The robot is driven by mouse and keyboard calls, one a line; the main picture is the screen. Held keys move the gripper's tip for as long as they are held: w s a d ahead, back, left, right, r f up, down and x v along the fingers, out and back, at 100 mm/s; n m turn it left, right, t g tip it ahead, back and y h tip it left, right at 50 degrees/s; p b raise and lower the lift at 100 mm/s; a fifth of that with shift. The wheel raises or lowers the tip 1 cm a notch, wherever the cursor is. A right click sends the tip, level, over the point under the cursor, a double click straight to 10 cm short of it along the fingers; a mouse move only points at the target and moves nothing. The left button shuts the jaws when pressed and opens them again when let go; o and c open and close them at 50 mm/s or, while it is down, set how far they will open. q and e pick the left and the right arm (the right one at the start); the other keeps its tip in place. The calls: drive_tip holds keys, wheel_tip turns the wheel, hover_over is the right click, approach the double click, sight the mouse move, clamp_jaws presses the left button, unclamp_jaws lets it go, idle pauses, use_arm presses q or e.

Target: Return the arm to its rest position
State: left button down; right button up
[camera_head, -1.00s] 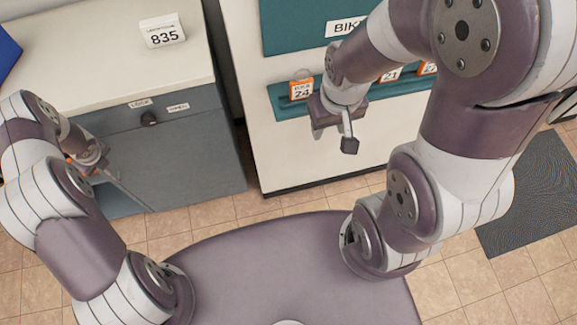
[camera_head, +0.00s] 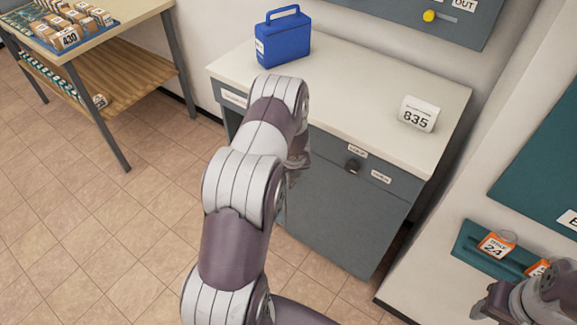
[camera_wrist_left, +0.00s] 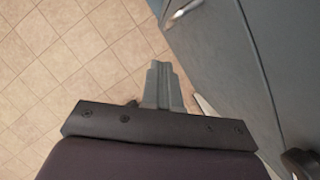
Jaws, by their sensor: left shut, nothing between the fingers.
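My left arm (camera_head: 240,195) reaches forward in the head view, in front of the grey cabinet (camera_head: 335,215). Its gripper is mostly hidden behind the arm there. In the left wrist view my left gripper (camera_wrist_left: 162,84) has its fingers together with nothing between them, above the tiled floor and close beside the grey cabinet face. My right gripper (camera_head: 488,300) shows only partly at the lower right edge of the head view, near the teal rail; its finger state is unclear.
A blue case (camera_head: 283,42) and a white 835 sign (camera_head: 417,114) stand on the cabinet top (camera_head: 350,85). The cabinet has a dark knob (camera_head: 352,166). Orange tags (camera_head: 496,244) sit on a teal rail. A table (camera_head: 150,12) with parcels stands upper left. The left floor (camera_head: 100,230) is clear.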

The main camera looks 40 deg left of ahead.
use_arm(q)
drive_tip(key=v, duration=0.5)
drive_tip(key=shift+s+a, duration=0.15)
drive_tip(key=shift+s, duration=0.15)
